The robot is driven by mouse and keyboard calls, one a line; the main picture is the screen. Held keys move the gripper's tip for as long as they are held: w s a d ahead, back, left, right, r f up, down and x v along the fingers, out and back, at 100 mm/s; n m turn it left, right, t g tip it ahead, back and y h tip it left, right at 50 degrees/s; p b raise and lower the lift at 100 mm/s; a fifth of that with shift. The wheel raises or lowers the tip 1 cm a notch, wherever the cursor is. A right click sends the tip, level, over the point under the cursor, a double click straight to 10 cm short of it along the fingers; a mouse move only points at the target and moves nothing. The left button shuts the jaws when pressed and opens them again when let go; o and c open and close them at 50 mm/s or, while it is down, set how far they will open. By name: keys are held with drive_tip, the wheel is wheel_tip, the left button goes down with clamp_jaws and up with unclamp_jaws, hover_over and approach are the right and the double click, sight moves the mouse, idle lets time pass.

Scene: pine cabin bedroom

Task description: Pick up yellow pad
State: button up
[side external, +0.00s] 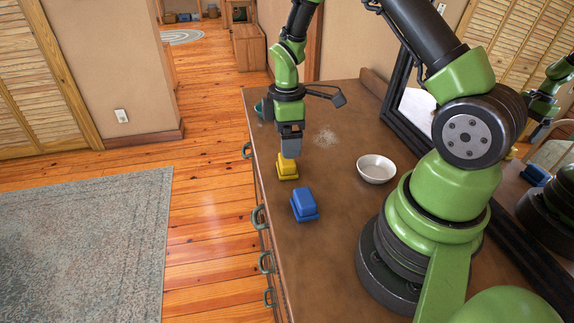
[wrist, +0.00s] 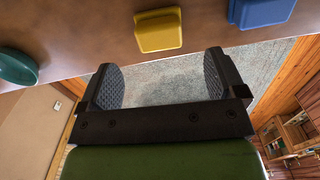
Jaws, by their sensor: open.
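The yellow pad (side external: 287,173), a small block with a wider base, lies on the brown dresser top near its left edge in the side view. My gripper (side external: 291,150) points down just behind and above it, partly overlapping it in this view. In the wrist view the yellow pad (wrist: 159,30) is fully visible beyond my fingertips, roughly centred across them but not between them. My gripper (wrist: 161,76) is open, with its two ridged fingers wide apart and nothing between them. I cannot tell the exact height gap.
A blue block (side external: 304,204) of similar shape sits close in front of the pad. A white bowl (side external: 376,169) stands to the right, before a dark-framed mirror (side external: 398,88). A teal dish (wrist: 16,67) lies on the other side. The dresser (side external: 335,225) drops off at its left edge.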

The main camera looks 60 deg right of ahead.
wheel_tip(320, 180, down, 6)
drive_tip(key=shift+f, duration=0.25)
drive_tip(key=c, duration=1)
drive_tip(key=shift+r, duration=0.1)
wheel_tip(320, 180, up, 10)
drive_tip(key=shift+f, duration=0.1)
